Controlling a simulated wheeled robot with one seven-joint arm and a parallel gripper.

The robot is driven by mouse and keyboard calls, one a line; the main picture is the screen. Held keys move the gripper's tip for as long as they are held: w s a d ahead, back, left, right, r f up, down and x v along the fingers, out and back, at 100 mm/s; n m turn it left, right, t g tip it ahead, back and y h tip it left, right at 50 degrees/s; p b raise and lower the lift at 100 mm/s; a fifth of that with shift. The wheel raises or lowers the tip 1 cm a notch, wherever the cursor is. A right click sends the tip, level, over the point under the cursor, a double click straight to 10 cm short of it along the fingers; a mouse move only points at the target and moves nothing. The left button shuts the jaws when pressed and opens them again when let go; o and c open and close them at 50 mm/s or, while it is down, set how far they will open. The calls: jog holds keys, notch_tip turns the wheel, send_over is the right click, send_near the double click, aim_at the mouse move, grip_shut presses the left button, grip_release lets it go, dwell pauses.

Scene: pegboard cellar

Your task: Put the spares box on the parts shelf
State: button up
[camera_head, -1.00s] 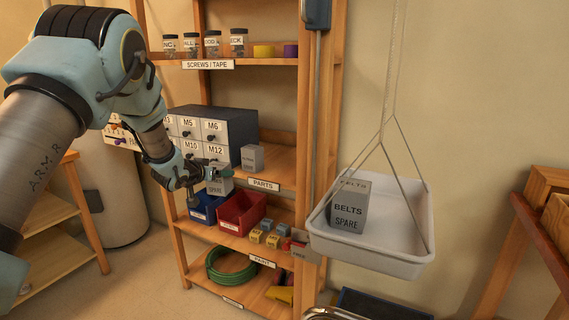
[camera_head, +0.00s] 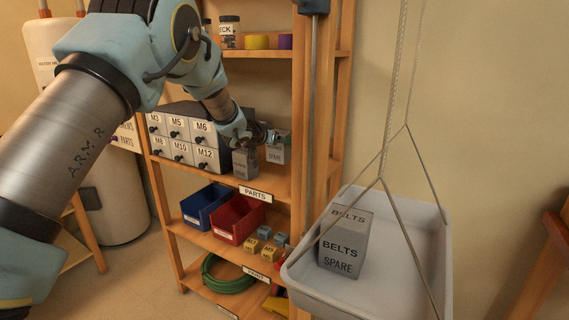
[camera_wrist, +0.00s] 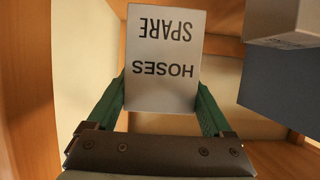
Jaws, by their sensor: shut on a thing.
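A grey box lettered HOSES SPARE (camera_wrist: 165,60) is between the green fingers of my gripper (camera_wrist: 163,95); its lettering is upside down in the wrist view. In the head view my gripper (camera_head: 279,136) holds this box (camera_head: 278,154) at the parts shelf (camera_head: 283,187), right of another grey box (camera_head: 245,164). I cannot tell whether the held box touches the shelf board. The other box stands beside the drawer cabinet (camera_head: 190,140) and shows in the wrist view (camera_wrist: 285,22). A larger-looking grey box lettered BELTS SPARE (camera_head: 343,250) sits in the hanging white pan (camera_head: 408,275).
The shelf's right post (camera_head: 303,110) is close to the held box. A blue bin (camera_head: 205,205) and a red bin (camera_head: 237,220) stand on the board below, with several small blocks. The hanging pan's cords rise right of the rack.

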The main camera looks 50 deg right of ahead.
aim_at(275, 161)
jog(key=shift+f+p, duration=0.75)
jog(key=shift+f, duration=3.15)
jog(key=shift+f, duration=0.1)
jog(key=o, duration=1.3)
jog(key=shift+c, duration=0.2)
jog(key=b+v, duration=0.3)
jog(key=v, duration=0.9)
